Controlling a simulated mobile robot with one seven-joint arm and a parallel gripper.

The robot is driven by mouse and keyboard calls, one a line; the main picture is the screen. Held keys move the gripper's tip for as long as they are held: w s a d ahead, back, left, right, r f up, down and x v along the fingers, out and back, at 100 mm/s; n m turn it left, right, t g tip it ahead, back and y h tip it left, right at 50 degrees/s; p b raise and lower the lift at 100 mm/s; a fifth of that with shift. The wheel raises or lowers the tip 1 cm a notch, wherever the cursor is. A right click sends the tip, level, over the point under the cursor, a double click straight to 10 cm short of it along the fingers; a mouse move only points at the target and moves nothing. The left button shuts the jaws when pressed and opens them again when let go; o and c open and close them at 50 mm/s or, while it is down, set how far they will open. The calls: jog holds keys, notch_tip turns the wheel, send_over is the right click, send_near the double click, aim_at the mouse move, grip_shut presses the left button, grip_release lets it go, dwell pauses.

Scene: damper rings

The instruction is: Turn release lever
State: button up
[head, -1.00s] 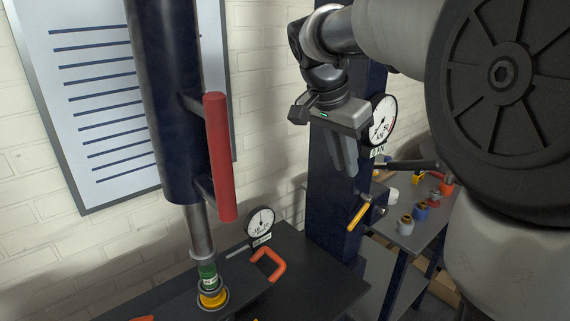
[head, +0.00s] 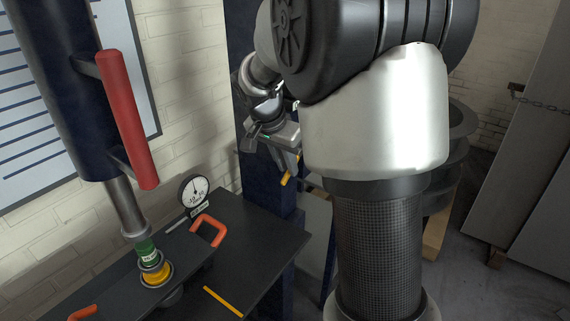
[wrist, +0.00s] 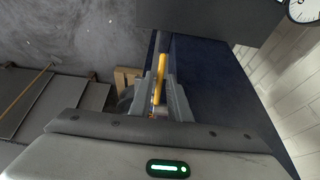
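A yellow lever (head: 290,178), which I take for the release lever, sits on the dark blue post (head: 255,100) in the head view. In the wrist view the lever (wrist: 161,75) lies lengthwise between the two fingers of my gripper (wrist: 160,92). The gaps beside it are narrow, and I cannot tell whether the fingers touch it. In the head view my gripper (head: 278,162) is at the lever, with its fingers pointing down. My arm covers part of the post, and the lever's root is hidden there.
A dark bench (head: 255,232) stands at the lower left, with an orange handle (head: 208,231) and a dial gauge (head: 193,190). A dark column with a red bar handle (head: 127,120) rises at the left. Open floor (head: 510,270) lies at the right.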

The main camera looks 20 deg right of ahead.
jog(key=shift+d+f, duration=0.1)
jog(key=shift+f, duration=0.15)
grip_shut()
dwell(1.4)
